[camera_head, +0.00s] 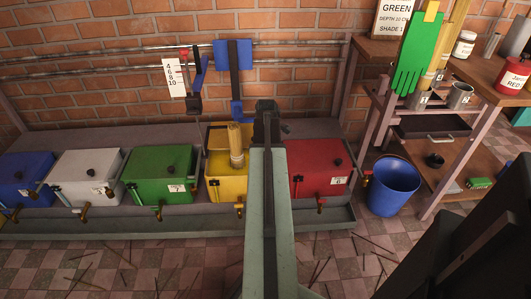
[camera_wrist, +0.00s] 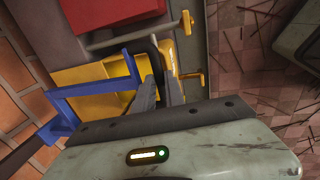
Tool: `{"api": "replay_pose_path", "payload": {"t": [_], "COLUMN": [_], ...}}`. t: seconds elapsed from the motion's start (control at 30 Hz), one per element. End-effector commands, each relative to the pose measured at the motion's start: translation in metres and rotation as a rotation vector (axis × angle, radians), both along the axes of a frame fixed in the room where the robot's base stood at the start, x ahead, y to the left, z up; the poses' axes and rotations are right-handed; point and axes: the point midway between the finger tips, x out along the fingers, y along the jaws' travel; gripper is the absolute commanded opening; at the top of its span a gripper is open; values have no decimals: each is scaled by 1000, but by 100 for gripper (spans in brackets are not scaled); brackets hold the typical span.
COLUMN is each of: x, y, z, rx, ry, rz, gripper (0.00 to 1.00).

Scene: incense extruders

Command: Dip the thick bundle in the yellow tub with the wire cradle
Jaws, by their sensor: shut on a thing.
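The yellow tub (camera_head: 228,186) stands in the row, between the green and red tubs. A thick tan bundle (camera_head: 236,138) stands upright at it, just left of my gripper, with a wider tan part at its foot. How deep the bundle sits is unclear. My gripper (camera_head: 266,125) is over the tub's right side, mostly seen from behind. In the wrist view, my gripper (camera_wrist: 162,88) is shut on a dark curved piece (camera_wrist: 155,52) near the tub's front wall. I cannot tell whether this is part of the wire cradle.
A blue hanger (camera_head: 235,55) on the wall rails reaches down behind the tub; its blue frame (camera_wrist: 95,90) is close to my fingers. The red tub (camera_head: 318,168) and green tub (camera_head: 160,172) are closed. A blue bucket (camera_head: 394,188) stands at right.

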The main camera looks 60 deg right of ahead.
Motion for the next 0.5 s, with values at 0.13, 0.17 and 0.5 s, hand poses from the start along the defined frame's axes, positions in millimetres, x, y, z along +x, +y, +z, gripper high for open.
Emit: {"api": "replay_pose_path", "payload": {"t": [0.13,0.17,0.5], "x": [0,0,0], "y": [0,0,0], "z": [10,13,60], "rx": [-1,-1,-1], "ry": [1,1,0], "rz": [0,0,0], "gripper": [0,0,0]}}
